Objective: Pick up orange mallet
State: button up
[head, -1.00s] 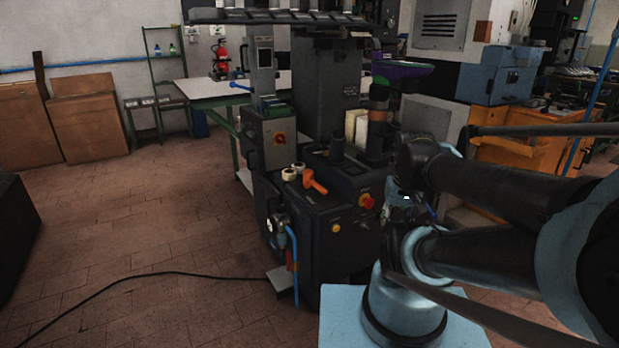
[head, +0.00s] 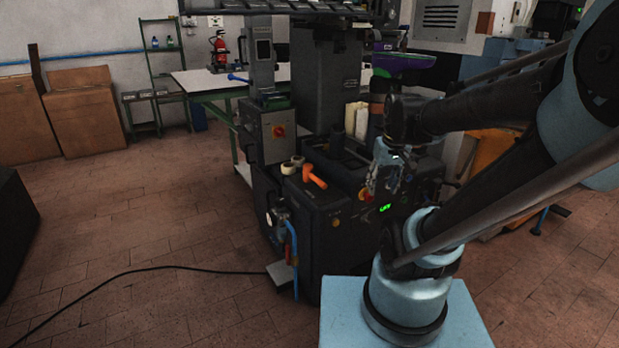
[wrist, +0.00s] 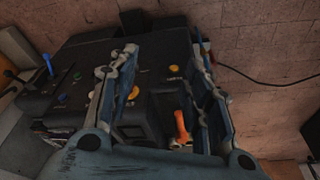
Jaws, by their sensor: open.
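The orange mallet (head: 314,177) lies on top of the dark heel press (head: 338,225), near its front left edge, beside rolls of tape. It also shows in the wrist view (wrist: 181,127), between the two jaws but beyond them, close to the right finger. My gripper (wrist: 163,75) is open and empty. In the head view my gripper (head: 383,178) hangs over the right part of the press, to the right of the mallet and apart from it.
Pale tape rolls (head: 292,165) sit left of the mallet. The press column (head: 325,80) rises behind it. A black cable (head: 180,268) crosses the floor. Open floor lies to the left.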

jog(key=w+a+r+n+y, duration=0.1)
jog(key=w+a, duration=0.3)
jog(key=w, duration=0.3)
jog(key=w+a+r+n, duration=0.1)
jog(key=w+a+n, duration=0.1)
jog(key=w+a, duration=0.35)
jog(key=n, duration=0.2)
send_near(317, 177)
jog(key=shift+t+y, duration=0.5)
jog(key=f, duration=0.4)
jog(key=a+f, duration=0.1)
jog(key=f, duration=0.1)
jog(key=shift+w+f, duration=0.15)
jog(key=shift+f, duration=0.05)
jog(key=shift+w+x, duration=0.2)
jog(key=shift+x, duration=0.8)
jog(key=shift+w+x, duration=0.2)
jog(key=shift+x, duration=0.75)
jog(key=shift+w+f, duration=0.25)
jog(key=shift+f, duration=0.3)
jog(key=shift+f, duration=0.1)
grip_shut()
